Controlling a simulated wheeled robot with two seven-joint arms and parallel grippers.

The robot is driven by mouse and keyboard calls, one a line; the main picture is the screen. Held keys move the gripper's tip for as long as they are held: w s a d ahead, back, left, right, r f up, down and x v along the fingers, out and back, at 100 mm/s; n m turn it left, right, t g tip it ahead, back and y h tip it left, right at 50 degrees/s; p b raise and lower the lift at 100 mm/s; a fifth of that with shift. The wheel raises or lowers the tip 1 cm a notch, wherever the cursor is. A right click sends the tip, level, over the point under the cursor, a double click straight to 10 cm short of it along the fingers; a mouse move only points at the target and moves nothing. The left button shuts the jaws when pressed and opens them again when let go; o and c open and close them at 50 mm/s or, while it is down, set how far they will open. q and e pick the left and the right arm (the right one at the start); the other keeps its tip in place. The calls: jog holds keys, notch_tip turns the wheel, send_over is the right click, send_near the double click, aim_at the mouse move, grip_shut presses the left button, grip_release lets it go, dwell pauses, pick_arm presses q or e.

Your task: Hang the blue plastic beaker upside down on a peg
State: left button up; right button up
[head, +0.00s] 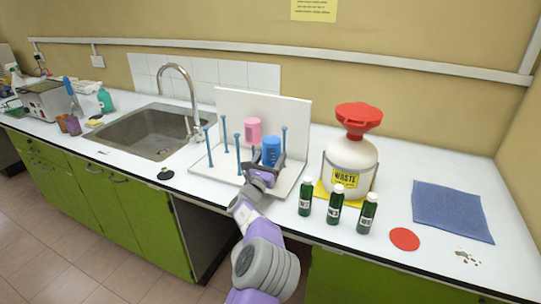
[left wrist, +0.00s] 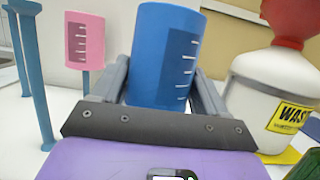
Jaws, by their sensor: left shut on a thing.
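The blue plastic beaker (head: 271,151) is between the fingers of my left gripper (head: 265,168), over the front right of the white peg rack. In the left wrist view the blue beaker (left wrist: 165,55) stands nearly upright along its axis, slightly tilted, with white scale marks. My left gripper (left wrist: 160,95) is shut on it from the front. Which end is open, and whether a peg is inside it, I cannot tell. The rack's backboard (head: 286,108) is white, with several blue pegs (head: 238,155) standing in front. My right gripper is not in view.
A pink beaker (head: 253,131) sits upside down on a rear peg, left of the blue one. A white waste container (head: 350,165) with a red funnel (head: 359,116) stands close on the right. Several green bottles (head: 335,204) stand near the front edge. The sink (head: 150,132) lies left.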

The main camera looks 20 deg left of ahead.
pick_arm(q)
jog(key=o, duration=1.1)
jog(key=shift+c, duration=0.2)
jog(key=shift+s, duration=0.1)
jog(key=shift+p+v, duration=0.5)
jog(key=shift+v, duration=3.25)
jog(key=s, duration=1)
jog(key=shift+a+b, duration=0.4)
